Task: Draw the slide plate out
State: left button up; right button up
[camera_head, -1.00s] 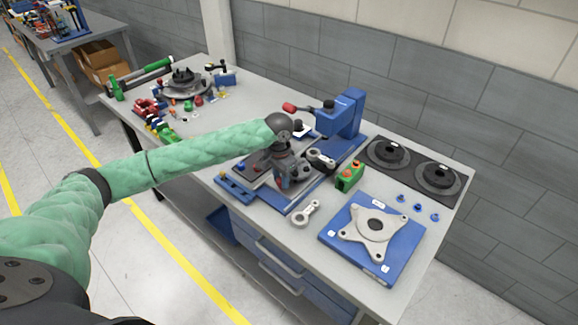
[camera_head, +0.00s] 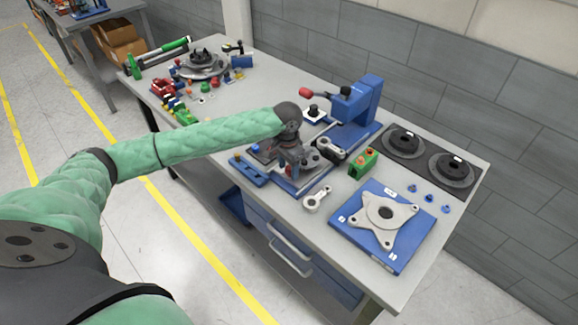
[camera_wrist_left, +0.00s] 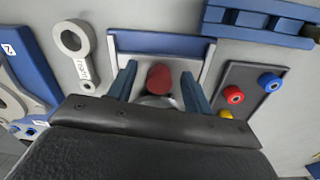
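My left gripper (camera_head: 303,164) is over the front part of the blue fixture (camera_head: 334,165) in the head view, and its wrist hides much of what lies below. In the left wrist view its two blue-grey fingers (camera_wrist_left: 158,84) stand apart, one on each side of a red knob (camera_wrist_left: 158,78). A gap shows between the knob and each finger. The knob stands in front of a pale plate-like part with a blue bar (camera_wrist_left: 160,43), probably the slide plate; its lower part is hidden by the gripper. My right gripper is not in view.
A blue tower with a red-tipped handle (camera_head: 306,92) rises behind. A green block (camera_head: 363,163), a grey link (camera_head: 317,199) and a blue plate with a pale bracket (camera_head: 345,232) lie to the right. A dark tray with coloured knobs (camera_wrist_left: 244,83) is beside the gripper.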

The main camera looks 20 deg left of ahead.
pick_arm(q)
jog(key=shift+w+r, duration=0.1)
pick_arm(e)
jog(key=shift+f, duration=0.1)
pick_arm(q)
jog(key=shift+r, duration=0.3)
notch_tip(320, 180, up, 6)
jog(key=b, duration=0.2)
jog(key=shift+b, duration=0.3)
jog(key=shift+a+r, duration=0.1)
jog(key=shift+r, duration=0.45)
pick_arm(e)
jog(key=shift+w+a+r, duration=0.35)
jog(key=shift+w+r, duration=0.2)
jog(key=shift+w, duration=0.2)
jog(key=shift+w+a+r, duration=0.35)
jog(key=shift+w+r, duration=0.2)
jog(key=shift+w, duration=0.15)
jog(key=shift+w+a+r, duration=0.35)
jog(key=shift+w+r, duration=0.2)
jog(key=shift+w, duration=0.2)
pick_arm(q)
jog(key=shift+f, duration=0.1)
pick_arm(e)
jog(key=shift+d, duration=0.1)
